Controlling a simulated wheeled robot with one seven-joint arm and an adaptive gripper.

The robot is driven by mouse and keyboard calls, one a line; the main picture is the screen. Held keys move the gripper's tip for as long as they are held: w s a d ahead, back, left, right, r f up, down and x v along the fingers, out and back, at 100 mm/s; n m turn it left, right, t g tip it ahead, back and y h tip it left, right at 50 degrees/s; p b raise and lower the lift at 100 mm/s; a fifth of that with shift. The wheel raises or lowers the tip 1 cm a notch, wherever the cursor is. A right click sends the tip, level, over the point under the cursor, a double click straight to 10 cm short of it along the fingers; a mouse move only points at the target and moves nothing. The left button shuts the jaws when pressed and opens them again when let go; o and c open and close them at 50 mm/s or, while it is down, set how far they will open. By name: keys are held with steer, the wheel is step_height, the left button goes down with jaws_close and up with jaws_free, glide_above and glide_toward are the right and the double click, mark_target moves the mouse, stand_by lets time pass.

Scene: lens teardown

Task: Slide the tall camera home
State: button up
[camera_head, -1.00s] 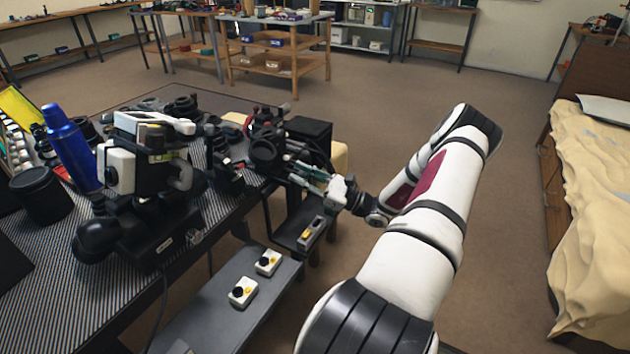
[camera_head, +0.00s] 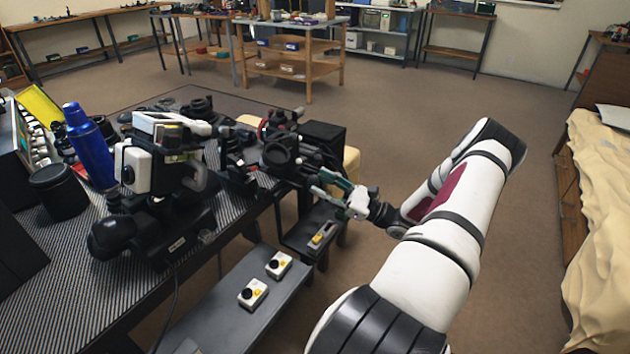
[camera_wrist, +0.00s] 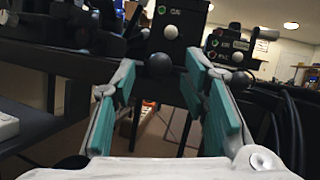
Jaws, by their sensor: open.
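My gripper (camera_head: 322,184) reaches from the right to the camera rig on the bench's right end; its teal-padded fingers (camera_wrist: 160,85) are apart. In the wrist view, a tall black housing (camera_wrist: 178,28) with a pale knob stands just beyond the fingers. A black ball knob (camera_wrist: 158,66) shows in the gap between the fingertips; I cannot tell whether they touch it. A lower black housing (camera_wrist: 230,47) with small labels stands to the right. In the head view, a black camera-like unit with a round ring (camera_head: 277,157) is left of my gripper. I cannot tell which is the tall camera.
The striped bench (camera_head: 85,285) carries a black-and-white instrument (camera_head: 160,165), a blue bottle (camera_head: 90,147) and a black canister (camera_head: 58,190). A lower grey shelf (camera_head: 225,315) holds two white boxes (camera_head: 253,293). The floor behind my arm is open; a cloth-covered bed (camera_head: 600,200) stands right.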

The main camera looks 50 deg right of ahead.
mark_target(294, 159)
steer(key=shift+v, duration=2.4)
steer(key=c, duration=0.6)
steer(key=shift+d+r+b, duration=0.15)
steer(key=shift+r+b, duration=0.05)
steer(key=shift+b, duration=0.2)
jaws_close()
step_height(294, 159, up, 7)
steer(key=s+d+m+g+h+b, duration=0.25)
steer(key=m+h+b, duration=0.35)
steer(key=b, duration=0.3)
steer(key=shift+g, duration=0.25)
steer(key=w+b, duration=0.1)
steer(key=w, duration=0.3)
steer(key=w+a+b, duration=0.1)
steer(key=w, duration=0.4)
steer(key=w+b, duration=0.2)
steer(key=w, duration=0.3)
steer(key=shift+a+r, duration=0.25)
steer(key=shift+a, duration=0.05)
